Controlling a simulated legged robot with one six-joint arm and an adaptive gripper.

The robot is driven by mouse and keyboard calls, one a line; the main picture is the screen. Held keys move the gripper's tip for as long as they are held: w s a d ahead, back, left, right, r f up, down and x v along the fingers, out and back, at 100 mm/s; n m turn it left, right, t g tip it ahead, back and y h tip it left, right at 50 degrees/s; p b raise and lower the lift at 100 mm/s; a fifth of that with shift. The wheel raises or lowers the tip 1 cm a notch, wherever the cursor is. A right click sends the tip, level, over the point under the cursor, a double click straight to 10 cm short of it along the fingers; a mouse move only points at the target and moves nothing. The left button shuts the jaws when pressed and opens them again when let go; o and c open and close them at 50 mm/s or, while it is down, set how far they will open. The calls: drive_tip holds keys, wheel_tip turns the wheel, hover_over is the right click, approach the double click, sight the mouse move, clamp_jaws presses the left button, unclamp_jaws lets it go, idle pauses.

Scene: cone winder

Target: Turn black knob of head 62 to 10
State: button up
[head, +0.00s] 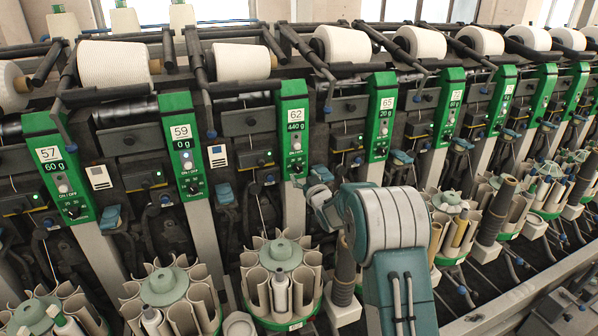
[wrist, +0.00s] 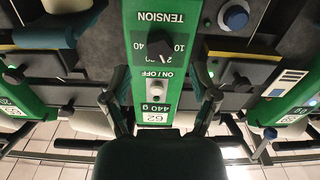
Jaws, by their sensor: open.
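Head 62 has a green panel (head: 293,135) with a "62" label and a "440 g" display. In the head view its black knob (head: 296,168) is small, near the panel's lower end. In the wrist view the panel is upside down, and the black knob (wrist: 160,46) sits under the word TENSION among scale numbers, including 40 and 10. I cannot tell its exact setting. The white ON/OFF knob (wrist: 156,88) is beside it. My gripper (wrist: 160,80) is open and empty, its fingers on either side of the panel. It shows near the panel's foot in the head view (head: 311,190), partly hidden by my arm.
Neighbouring heads 59 (head: 181,140) and 65 (head: 383,115) have similar panels and knobs. A blue knob (wrist: 236,17) stands out beside the panel. A bobbin magazine (head: 281,268) stands below head 62. White yarn cones (head: 242,62) line the top.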

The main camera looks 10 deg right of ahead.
sight(299, 170)
drive_tip(key=shift+w+a, duration=0.2)
drive_tip(key=shift+w, duration=0.85)
drive_tip(key=shift+w+a, duration=0.2)
drive_tip(key=shift+w, duration=0.8)
clamp_jaws()
